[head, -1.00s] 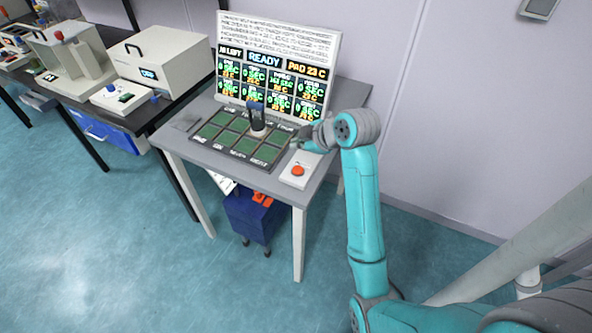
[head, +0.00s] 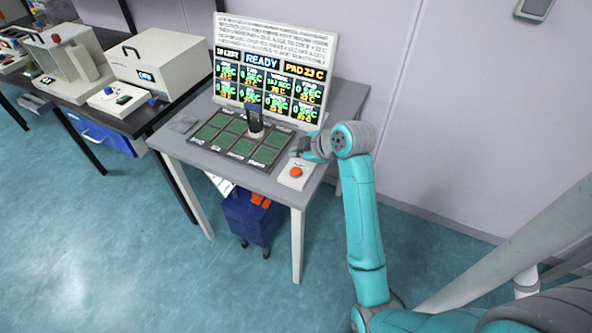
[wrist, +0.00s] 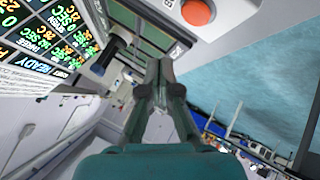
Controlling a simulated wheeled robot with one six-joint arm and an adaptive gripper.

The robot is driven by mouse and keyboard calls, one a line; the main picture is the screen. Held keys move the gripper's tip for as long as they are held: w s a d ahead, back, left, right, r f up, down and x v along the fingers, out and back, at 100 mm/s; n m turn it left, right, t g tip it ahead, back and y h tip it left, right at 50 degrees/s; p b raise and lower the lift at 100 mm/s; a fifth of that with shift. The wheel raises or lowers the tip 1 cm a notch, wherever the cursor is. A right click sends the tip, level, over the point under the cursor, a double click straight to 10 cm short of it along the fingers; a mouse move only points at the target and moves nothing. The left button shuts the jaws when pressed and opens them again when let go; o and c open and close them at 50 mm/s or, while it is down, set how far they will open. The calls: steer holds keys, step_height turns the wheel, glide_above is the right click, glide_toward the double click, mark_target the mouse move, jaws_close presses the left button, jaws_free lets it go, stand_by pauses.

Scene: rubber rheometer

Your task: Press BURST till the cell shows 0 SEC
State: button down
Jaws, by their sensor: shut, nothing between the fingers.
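A white box with a round red button (head: 296,172) sits at the front right of the grey table. The button also shows at the top of the wrist view (wrist: 198,11); its label is too small to read. My gripper (head: 297,151) is shut and empty, just behind the button and apart from it. Its fingertips (wrist: 155,64) meet in the wrist view. The display panel (head: 262,60) reads READY and PAD 23 C. Most of its cells show 0 SEC; one in the upper row shows a longer, blurred figure. A dark-handled tool (head: 254,118) stands upright on the pad.
The dark pad with green cells (head: 217,120) fills the table's middle, left of my gripper. A blue bin (head: 250,215) is below. White instruments (head: 160,68) stand on the dark bench at left.

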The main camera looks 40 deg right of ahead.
mark_target(293, 168)
steer(key=shift+f, duration=2.25)
steer(key=shift+f, duration=0.1)
steer(key=shift+f, duration=0.3)
steer(key=shift+f, duration=0.75)
stand_by(0.7)
steer(key=shift+r, duration=1.05)
steer(key=shift+r, duration=2.55)
steer(key=shift+s, duration=0.1)
